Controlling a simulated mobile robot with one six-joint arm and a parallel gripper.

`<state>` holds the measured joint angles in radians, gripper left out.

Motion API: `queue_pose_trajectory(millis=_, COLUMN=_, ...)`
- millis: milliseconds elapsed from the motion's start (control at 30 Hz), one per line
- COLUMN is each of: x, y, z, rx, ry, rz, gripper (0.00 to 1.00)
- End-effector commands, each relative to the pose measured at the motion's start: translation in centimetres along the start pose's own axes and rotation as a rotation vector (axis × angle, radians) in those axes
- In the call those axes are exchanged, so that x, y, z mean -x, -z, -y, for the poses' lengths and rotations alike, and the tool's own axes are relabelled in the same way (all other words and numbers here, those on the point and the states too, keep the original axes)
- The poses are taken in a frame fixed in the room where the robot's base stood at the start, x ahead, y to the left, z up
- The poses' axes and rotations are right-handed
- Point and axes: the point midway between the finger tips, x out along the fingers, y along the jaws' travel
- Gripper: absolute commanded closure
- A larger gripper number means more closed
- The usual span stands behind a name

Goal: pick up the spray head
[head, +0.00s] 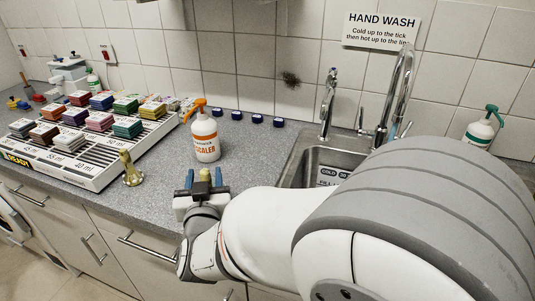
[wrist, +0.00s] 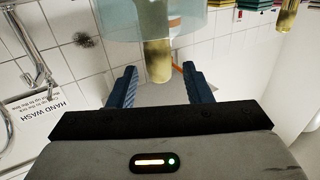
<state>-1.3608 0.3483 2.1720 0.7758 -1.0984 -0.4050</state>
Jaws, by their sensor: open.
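My gripper (head: 205,183) is open above the front edge of the grey worktop, left of the sink. A short brass-coloured stem (head: 205,174) shows between its blue fingers. In the wrist view the stem (wrist: 157,62) lies between the open fingers (wrist: 161,80), with a gap on each side, below a pale see-through round body (wrist: 115,18). A second brass-coloured piece (head: 131,170) with a flared foot stands on the worktop to the left; a similar one shows at the wrist view's top right (wrist: 287,14). I cannot tell for sure which is the spray head.
A white descaler bottle with an orange trigger (head: 205,138) stands behind my gripper. A white rack (head: 92,178) with several coloured stacks is at left. The sink (head: 312,158) and tap (head: 398,90) are right. A green-topped bottle (head: 479,132) stands far right.

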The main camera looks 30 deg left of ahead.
Motion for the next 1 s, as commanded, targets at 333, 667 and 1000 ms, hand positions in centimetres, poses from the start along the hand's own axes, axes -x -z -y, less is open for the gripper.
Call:
queue_pose_trajectory(millis=333, x=-1.8, y=0.1, z=0.0, rx=0.0, ry=0.002, rz=0.0, gripper=0.55)
queue_pose_trajectory(millis=667, x=-1.8, y=0.1, z=0.0, rx=-0.001, ry=0.001, rz=0.0, gripper=0.77)
queue_pose_trajectory(millis=1000, x=-1.8, y=0.1, z=0.0, rx=-0.001, ry=0.001, rz=0.0, gripper=1.0)
